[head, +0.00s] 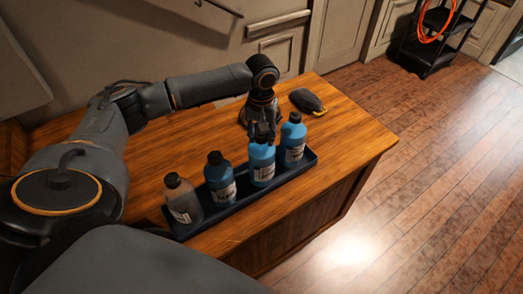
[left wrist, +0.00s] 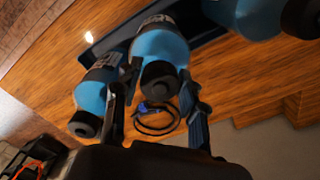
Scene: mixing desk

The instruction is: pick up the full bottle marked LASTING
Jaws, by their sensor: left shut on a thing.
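A row of bottles with dark caps stands in a dark tray (head: 212,221) on the wooden desk. My left gripper (head: 262,137) points down and is shut on a blue bottle (head: 262,173), second from the right. In the left wrist view, this held bottle (left wrist: 160,45) is between the fingers of my left gripper (left wrist: 160,95). A blue bottle (head: 293,143) stands to its right and another blue bottle (head: 219,180) to its left. A clear greyish bottle (head: 182,200) is at the left end. The label words are too small to read. My right gripper is out of view.
A dark rounded item (head: 307,101) lies on the desk behind the tray. The left wrist view shows a blue item with a dark loop (left wrist: 155,112). The desk's right end is clear. A black shelf cart (head: 432,45) with an orange coil stands on the floor beyond.

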